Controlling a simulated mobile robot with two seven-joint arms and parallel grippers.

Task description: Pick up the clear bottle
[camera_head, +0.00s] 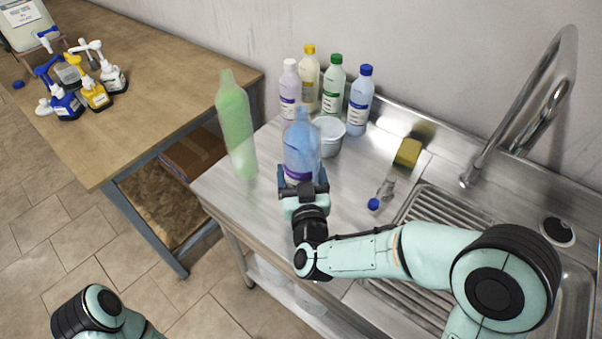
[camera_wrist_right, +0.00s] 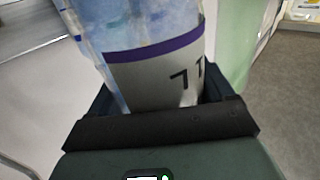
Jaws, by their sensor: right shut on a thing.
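A clear bottle with a bluish tint (camera_head: 301,145) stands roughly upright at the left part of the steel counter. My right gripper (camera_head: 303,179) is shut on its lower part. In the right wrist view the bottle (camera_wrist_right: 150,60) sits between the fingers, with a white label, a purple band and dark digits. I cannot tell whether its base touches the counter. A smaller clear bottle with a blue cap (camera_head: 384,192) lies on its side near the sink. My left gripper is out of view; only part of my left arm shows at the bottom left.
A tall green bottle (camera_head: 237,125) stands close on the left, near the counter's edge. A white tub (camera_head: 328,137) is just behind right. Several capped bottles (camera_head: 332,90) line the wall. A yellow sponge (camera_head: 408,152) and the tap (camera_head: 530,100) are right.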

